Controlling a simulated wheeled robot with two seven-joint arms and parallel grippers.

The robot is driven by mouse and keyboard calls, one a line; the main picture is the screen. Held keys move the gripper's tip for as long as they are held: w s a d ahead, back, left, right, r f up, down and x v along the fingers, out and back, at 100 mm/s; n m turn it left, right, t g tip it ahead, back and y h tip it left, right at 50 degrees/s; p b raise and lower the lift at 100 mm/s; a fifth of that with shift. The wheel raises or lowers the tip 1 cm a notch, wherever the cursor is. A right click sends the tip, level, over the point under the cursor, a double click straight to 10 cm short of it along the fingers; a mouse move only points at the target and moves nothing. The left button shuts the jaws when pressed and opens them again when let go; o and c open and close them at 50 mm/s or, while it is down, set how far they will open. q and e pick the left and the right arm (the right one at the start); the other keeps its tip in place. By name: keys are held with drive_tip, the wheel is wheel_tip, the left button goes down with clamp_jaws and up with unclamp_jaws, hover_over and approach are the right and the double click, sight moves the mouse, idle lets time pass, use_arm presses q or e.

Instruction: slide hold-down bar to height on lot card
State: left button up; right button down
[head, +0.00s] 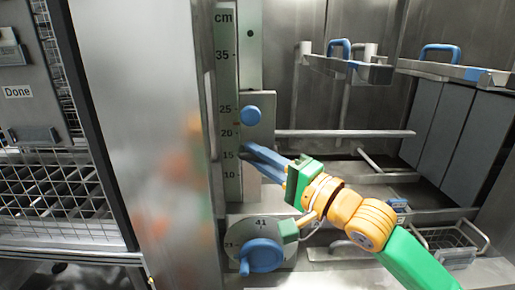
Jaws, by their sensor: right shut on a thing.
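A vertical centimetre scale (228,92) stands left of centre, with marks from 10 to 35 readable. Beside it is a grey plate (263,135) with a blue knob (251,115), near the 25 mark. A long horizontal bar (345,133), seemingly the hold-down bar, runs right from this plate. My right gripper (250,155) reaches in from the lower right, its blue fingers shut at the plate's lower left, near the 15 mark. The fingers hide the part they hold. I cannot make out a lot card. My left gripper is out of view.
Below the scale is a round dial reading 41 with a blue handle (262,255). Blue-handled trays (345,64) and (445,68) hang at the upper right. A wire basket (455,240) sits lower right. A steel panel (140,120) and a "Done" rack (20,92) stand left.

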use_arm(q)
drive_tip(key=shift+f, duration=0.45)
use_arm(e)
wheel_tip(320, 180, down, 3)
drive_tip(key=shift+r, duration=0.2)
drive_tip(key=c, duration=0.9)
unclamp_jaws()
drive_tip(key=shift+o, duration=0.2)
use_arm(q)
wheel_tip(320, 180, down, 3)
drive_tip(key=b, duration=0.3)
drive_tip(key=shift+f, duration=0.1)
use_arm(e)
drive_tip(key=r+v, duration=0.1)
drive_tip(key=v, duration=0.6)
drive_tip(key=shift+f, duration=0.5)
